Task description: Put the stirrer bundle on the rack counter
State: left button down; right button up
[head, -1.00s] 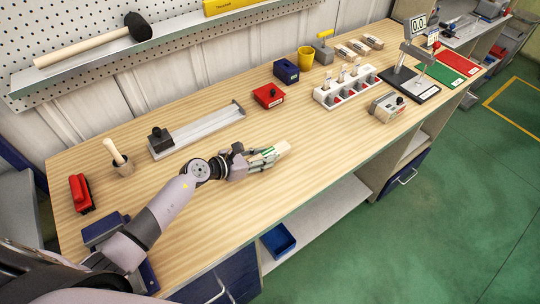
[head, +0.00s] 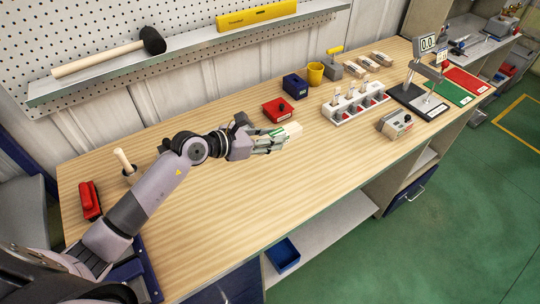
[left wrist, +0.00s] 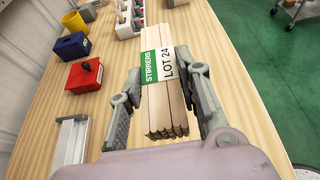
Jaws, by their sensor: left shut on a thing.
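The stirrer bundle (head: 293,129) is a pale wooden stack with a green and white band. In the left wrist view the bundle (left wrist: 166,100) shows the print "STIRRERS LOT 24". My left gripper (head: 272,142) is shut on the bundle, with a finger on each side of it. It holds the bundle over the middle of the wooden counter (head: 330,170); the height above the top is hard to tell. A white rack (head: 356,103) with several slots and red parts stands on this counter, to the right of the bundle. My right gripper is not in view.
A red box (head: 278,110), a blue box (head: 295,86) and a yellow cup (head: 315,73) stand behind the bundle. A grey device (head: 396,125) and a scale stand (head: 420,98) are farther right. The counter's front middle is clear. A blue bin (head: 282,254) sits below.

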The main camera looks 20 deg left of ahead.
pick_arm(q)
notch_tip(320, 180, up, 6)
jog(key=shift+f+b, duration=0.25)
jog(key=shift+b, duration=0.2)
jog(key=s+f+m+g+h+b, duration=0.1)
jog(key=s+f+b, duration=0.1)
jog(key=s, duration=0.6)
jog(key=s+a+f+m+g+h+b, duration=0.1)
jog(key=s+f+m+b, duration=0.1)
jog(key=s, duration=0.6)
jog(key=shift+s+f+g+h+b, duration=0.2)
jog(key=shift+f+g+h+b, duration=0.15)
jog(key=shift+f+b, duration=0.4)
jog(key=shift+r, duration=0.2)
jog(key=shift+g, duration=0.25)
jog(key=shift+f, duration=0.1)
